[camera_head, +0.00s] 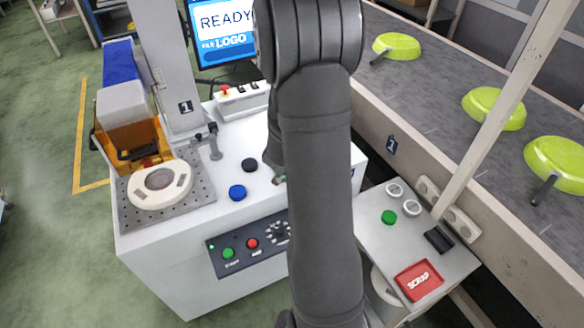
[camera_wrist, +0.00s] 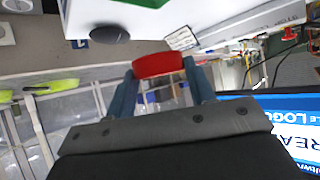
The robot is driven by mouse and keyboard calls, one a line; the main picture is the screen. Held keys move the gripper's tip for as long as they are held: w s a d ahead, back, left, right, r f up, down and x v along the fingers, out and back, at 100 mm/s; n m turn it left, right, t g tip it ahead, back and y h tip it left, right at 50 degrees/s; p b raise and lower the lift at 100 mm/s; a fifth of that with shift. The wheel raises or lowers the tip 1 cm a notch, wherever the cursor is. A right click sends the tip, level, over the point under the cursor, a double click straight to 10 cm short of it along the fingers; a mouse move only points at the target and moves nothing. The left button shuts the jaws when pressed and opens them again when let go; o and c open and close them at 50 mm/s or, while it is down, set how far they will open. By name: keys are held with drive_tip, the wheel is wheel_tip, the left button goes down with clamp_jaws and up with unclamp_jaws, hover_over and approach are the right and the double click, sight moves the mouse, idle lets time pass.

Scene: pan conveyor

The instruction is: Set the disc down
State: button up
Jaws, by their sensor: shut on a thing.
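My gripper (camera_wrist: 160,72) is shut on a red disc (camera_wrist: 158,65), which shows between the two fingertips in the wrist view. In the head view my arm hides the red disc and most of the gripper. A black disc (camera_head: 249,164) and a blue disc (camera_head: 237,192) lie on the white machine top (camera_head: 205,228), left of my arm. A dark disc (camera_wrist: 110,33) also shows in the wrist view, apart from the held disc. A round white fixture (camera_head: 160,187) with a grey centre sits on the perforated plate at the left.
A screen (camera_head: 225,32) reading READY stands behind the machine. The conveyor (camera_head: 440,75) at right carries green pans (camera_head: 555,163). A side table has a red SCRAP plate (camera_head: 419,281) and a green disc (camera_head: 389,217). A press column (camera_head: 170,65) rises at left.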

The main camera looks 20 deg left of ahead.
drive_tip(key=d, duration=0.8)
drive_tip(key=shift+m+h, duration=0.4)
drive_tip(key=a+f, duration=0.2)
drive_tip(key=a, duration=0.1)
drive_tip(key=w+a+f, duration=0.1)
drive_tip(key=a+f, duration=0.1)
drive_tip(key=a, duration=0.2)
drive_tip(key=w+a+f, duration=0.1)
drive_tip(key=a+f, duration=0.2)
drive_tip(key=shift+a, duration=0.4)
drive_tip(key=shift+f, duration=2)
drive_tip(key=shift+f, duration=0.2)
drive_tip(key=o, duration=0.8)
drive_tip(key=shift+o, duration=0.2)
